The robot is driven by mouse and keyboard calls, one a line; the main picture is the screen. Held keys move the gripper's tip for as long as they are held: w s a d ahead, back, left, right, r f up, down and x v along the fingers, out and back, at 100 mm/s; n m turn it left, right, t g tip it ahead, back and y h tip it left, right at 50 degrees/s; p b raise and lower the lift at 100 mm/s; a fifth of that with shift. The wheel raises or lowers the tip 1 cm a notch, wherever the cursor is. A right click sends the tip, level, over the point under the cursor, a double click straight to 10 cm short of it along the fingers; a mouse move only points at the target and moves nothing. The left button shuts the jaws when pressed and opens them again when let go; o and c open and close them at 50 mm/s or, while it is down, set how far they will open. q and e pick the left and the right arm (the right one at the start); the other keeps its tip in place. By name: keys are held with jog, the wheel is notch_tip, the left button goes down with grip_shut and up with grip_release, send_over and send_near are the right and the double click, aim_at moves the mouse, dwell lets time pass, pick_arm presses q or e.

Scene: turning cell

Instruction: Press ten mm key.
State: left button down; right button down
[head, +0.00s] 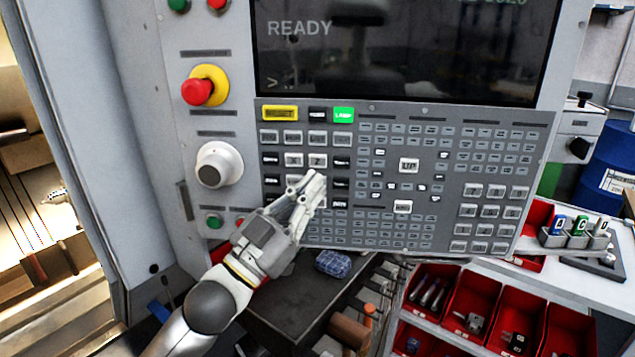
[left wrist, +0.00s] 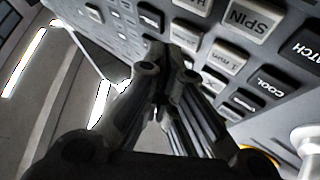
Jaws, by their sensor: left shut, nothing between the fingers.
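The control panel's keypad (head: 400,160) fills the middle of the head view, below the screen. My left gripper (head: 316,178) is shut and empty, with its fingertips over the lower part of the left block of black and white keys. In the left wrist view the shut fingers (left wrist: 160,68) point at the keys, and the tips look very close to the panel; I cannot tell if they touch. A white SPIN key (left wrist: 250,18) and a dark COOL key (left wrist: 257,84) show there upside down. I cannot pick out the ten mm key; fingers hide some keys. My right gripper is out of view.
A red emergency button (head: 198,91) and a white knob (head: 212,172) stick out left of the keys. The screen (head: 405,50) reads READY. Red bins (head: 470,305) and a grey tool holder (head: 578,240) stand at lower right.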

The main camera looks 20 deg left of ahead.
pick_arm(q)
jog(key=shift+w, duration=0.3)
jog(key=shift+w+a, duration=0.1)
jog(key=shift+w, duration=0.2)
dwell(0.7)
jog(key=shift+s, duration=0.75)
jog(key=s, duration=0.2)
jog(key=s+d, duration=0.1)
jog(key=s, duration=0.2)
jog(key=shift+d+p, duration=0.1)
jog(key=shift+p, duration=0.3)
jog(key=shift+w, duration=0.1)
